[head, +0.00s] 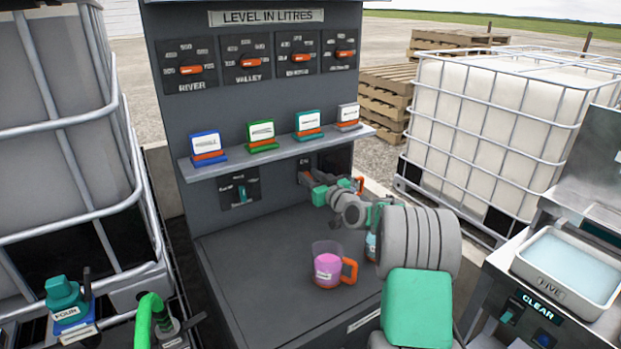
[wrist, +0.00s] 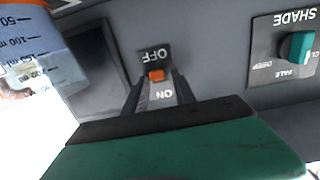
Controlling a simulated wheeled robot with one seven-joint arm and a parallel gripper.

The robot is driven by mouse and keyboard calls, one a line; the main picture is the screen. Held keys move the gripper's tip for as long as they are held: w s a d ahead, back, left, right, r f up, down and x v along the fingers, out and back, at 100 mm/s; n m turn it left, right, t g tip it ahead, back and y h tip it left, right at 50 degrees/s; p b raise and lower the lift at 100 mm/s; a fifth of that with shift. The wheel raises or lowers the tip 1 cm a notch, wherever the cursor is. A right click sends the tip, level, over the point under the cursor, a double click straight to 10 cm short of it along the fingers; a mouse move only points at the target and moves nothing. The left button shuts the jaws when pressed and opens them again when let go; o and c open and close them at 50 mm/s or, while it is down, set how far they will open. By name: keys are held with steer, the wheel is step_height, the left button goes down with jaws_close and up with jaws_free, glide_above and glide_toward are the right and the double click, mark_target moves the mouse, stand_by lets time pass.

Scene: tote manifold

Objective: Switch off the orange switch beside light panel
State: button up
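The orange switch (wrist: 156,76) sits on a small dark plate marked OFF and ON, which appears upside down in the wrist view. I cannot tell surely which position it is in. My gripper (wrist: 159,83) is open, with its two dark fingers on either side of the switch; contact is unclear. In the head view my gripper (head: 322,186) is at the back wall under the shelf, and the switch is mostly hidden. A dark rectangular panel (wrist: 98,62) is beside the switch; it also shows in the head view (head: 336,160). It looks unlit.
A measuring jug (wrist: 35,55) stands close beside my gripper. A jug of pink liquid (head: 328,268) is on the bench. The teal SHADE knob (wrist: 298,46) is on the same wall. A shelf (head: 285,148) with several cards hangs above.

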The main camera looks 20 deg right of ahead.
steer(key=shift+o, duration=0.7)
steer(key=shift+s+d, duration=0.15)
steer(key=shift+s, duration=0.3)
steer(key=s+d+b, duration=0.1)
steer(key=s, duration=0.5)
steer(key=shift+s+r, duration=0.15)
steer(key=shift+s, duration=0.25)
steer(key=shift+d, duration=0.1)
